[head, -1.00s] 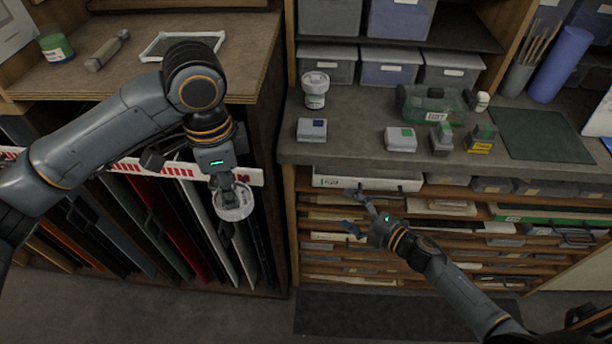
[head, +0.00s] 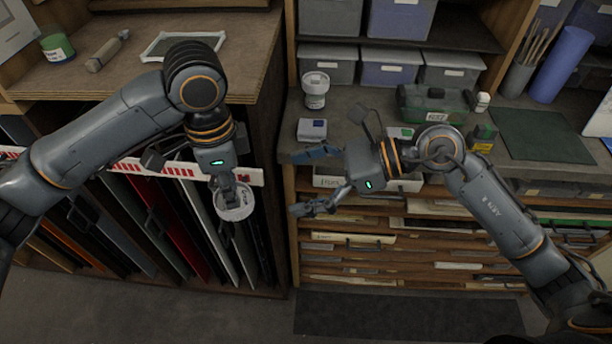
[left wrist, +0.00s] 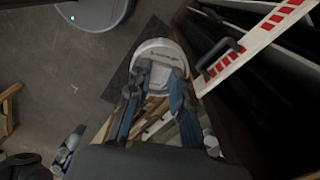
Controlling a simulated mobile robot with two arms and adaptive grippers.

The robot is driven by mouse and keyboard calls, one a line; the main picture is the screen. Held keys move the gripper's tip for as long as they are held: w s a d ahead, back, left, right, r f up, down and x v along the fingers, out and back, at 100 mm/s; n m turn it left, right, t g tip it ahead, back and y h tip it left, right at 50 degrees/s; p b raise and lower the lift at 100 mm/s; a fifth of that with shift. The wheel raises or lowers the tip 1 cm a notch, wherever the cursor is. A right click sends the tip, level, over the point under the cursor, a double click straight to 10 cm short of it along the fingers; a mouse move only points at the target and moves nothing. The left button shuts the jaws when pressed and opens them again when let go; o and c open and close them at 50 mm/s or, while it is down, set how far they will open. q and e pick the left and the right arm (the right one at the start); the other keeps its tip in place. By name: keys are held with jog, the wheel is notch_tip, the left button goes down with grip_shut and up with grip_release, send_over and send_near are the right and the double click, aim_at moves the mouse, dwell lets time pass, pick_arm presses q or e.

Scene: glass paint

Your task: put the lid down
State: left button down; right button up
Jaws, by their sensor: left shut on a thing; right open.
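A round white lid (head: 235,213) with dark lettering is held in my left gripper (head: 233,196), in front of the upright panel rack. In the left wrist view the lid (left wrist: 160,48) sits between the two fingertips, over the floor and shelf front. My left gripper is shut on it. My right gripper (head: 308,181) is open and empty, its fingers pointing left, in front of the counter's front edge. A white labelled jar (head: 316,92) stands upright at the left of the counter (head: 352,120); I cannot tell whether its top is covered.
Small boxes (head: 312,129) and a green clear case (head: 432,104) stand on the counter, with a dark green mat (head: 541,135) to the right. The wooden top (head: 240,75) at the left has some bare room. Shelves of flat sheets lie below the counter.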

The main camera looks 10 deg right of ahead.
aim_at(240, 197)
jog(key=x, duration=1.1)
jog(key=c, duration=1.2)
pick_arm(q)
jog(key=c, duration=1.1)
grip_release()
